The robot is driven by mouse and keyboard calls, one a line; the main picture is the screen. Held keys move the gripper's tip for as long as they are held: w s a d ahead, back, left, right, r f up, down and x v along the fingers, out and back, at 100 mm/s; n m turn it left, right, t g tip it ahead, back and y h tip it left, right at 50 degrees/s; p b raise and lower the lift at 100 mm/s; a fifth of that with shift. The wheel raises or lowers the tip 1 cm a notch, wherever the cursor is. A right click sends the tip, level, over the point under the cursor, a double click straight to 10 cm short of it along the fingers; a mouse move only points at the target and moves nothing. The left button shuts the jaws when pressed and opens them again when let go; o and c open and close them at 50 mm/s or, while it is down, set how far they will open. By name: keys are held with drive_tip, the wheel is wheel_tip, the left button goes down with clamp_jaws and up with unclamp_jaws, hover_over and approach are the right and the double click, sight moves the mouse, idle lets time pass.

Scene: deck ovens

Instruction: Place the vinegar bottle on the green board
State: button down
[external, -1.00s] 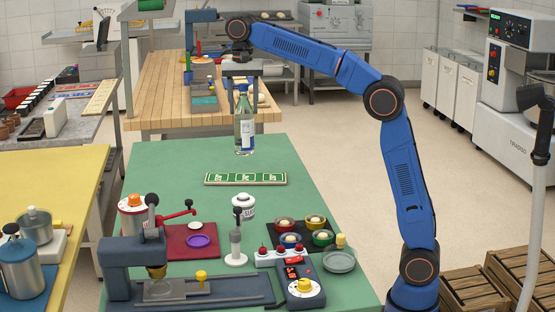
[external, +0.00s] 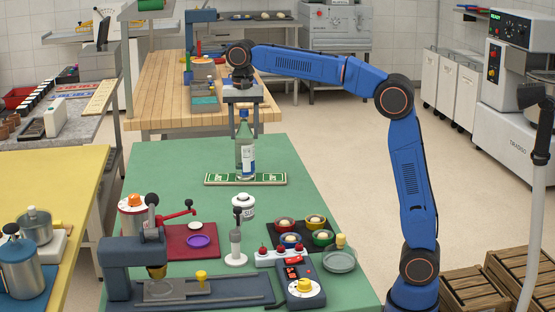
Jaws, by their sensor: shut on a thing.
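The vinegar bottle (external: 246,156) is clear with a white and blue label and a blue-green top. It is upright in my gripper (external: 244,112), which is shut on its upper part. The green board (external: 217,179) is a flat strip with white markings and a pale edge, lying on the green table. The bottle's base shows over the middle of the board. I cannot tell whether the base touches the board or is slightly above it. The bottle hides the board's middle marking.
Nearer are a red mat (external: 178,248), small bowls on a dark tray (external: 292,240) and a dark press (external: 130,262). The green table (external: 165,160) is clear left of and behind the board.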

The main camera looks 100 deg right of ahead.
sight(244, 110)
drive_tip(key=c, duration=0.8)
unclamp_jaws()
drive_tip(key=shift+f, duration=0.1)
wheel_tip(244, 110, up, 12)
drive_tip(key=shift+r, duration=0.15)
